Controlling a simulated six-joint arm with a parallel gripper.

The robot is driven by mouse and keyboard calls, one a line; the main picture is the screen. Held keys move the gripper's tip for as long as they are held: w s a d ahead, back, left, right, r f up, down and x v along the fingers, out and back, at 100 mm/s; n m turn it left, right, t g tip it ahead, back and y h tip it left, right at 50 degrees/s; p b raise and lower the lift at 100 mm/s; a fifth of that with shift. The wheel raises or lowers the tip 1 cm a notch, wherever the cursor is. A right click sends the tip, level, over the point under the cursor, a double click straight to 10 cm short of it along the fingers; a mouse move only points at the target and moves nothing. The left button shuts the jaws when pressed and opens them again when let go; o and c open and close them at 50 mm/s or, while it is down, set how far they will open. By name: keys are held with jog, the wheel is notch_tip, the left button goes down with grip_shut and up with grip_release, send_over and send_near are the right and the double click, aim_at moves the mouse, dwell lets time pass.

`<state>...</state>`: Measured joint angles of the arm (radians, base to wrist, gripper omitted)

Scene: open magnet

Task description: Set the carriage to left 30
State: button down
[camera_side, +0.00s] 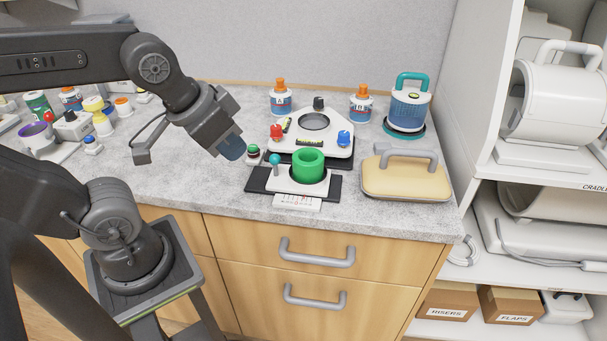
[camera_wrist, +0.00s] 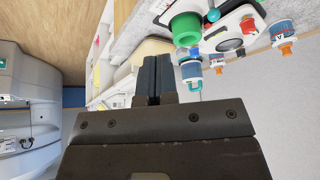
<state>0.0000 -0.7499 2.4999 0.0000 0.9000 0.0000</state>
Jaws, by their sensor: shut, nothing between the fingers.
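The carriage (camera_side: 283,183) is a white block with a green ring (camera_side: 308,167) on it and a teal knob (camera_side: 275,160) at its left. It sits on a dark base (camera_side: 256,181) on the counter. A white scale plate (camera_side: 297,203) with small red marks is at its front; the reading is too small to tell. My gripper (camera_side: 234,152) is above the counter, left of the carriage and apart from it. In the wrist view the fingers (camera_wrist: 152,76) are together and empty. The green ring (camera_wrist: 184,28) also shows there, beyond the fingertips.
A white levelling plate (camera_side: 325,139) with red and blue knobs stands behind the carriage. A yellow pad with a grey handle (camera_side: 404,175) lies to the right. Bottles and a teal-handled canister (camera_side: 409,105) stand behind.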

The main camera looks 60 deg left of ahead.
aim_at(273, 155)
jog(key=c, duration=1.6)
grip_release()
jog(key=shift+w+a+r, duration=0.1)
jog(key=shift+w+a, duration=0.1)
jog(key=shift+c, duration=0.2)
jog(key=o, duration=0.6)
jog(key=w+a+n+g, duration=0.1)
jog(key=w+a, duration=0.1)
jog(key=w+a+n+g, duration=0.1)
jog(key=w+a, duration=0.1)
jog(key=w+a+n+g, duration=0.1)
jog(key=w+a+n, duration=0.1)
jog(key=w, duration=0.1)
jog(key=shift+a+r+h, duration=0.1)
jog(key=shift+r+h, duration=0.2)
jog(key=shift+o, duration=0.8)
jog(key=w+a+f+n+g+h, duration=0.1)
jog(key=w+a+n, duration=0.1)
jog(key=w+a, duration=0.2)
jog(key=shift+a+n, duration=0.3)
jog(key=shift+a, duration=0.65)
jog(key=f, duration=0.4)
jog(key=w+d+f, duration=0.1)
jog(key=f, duration=0.4)
jog(key=d+f, duration=0.1)
jog(key=f, duration=0.3)
jog(key=shift+w+f, duration=0.25)
jog(key=shift+f, duration=0.1)
jog(key=shift+c, duration=0.5)
grip_shut()
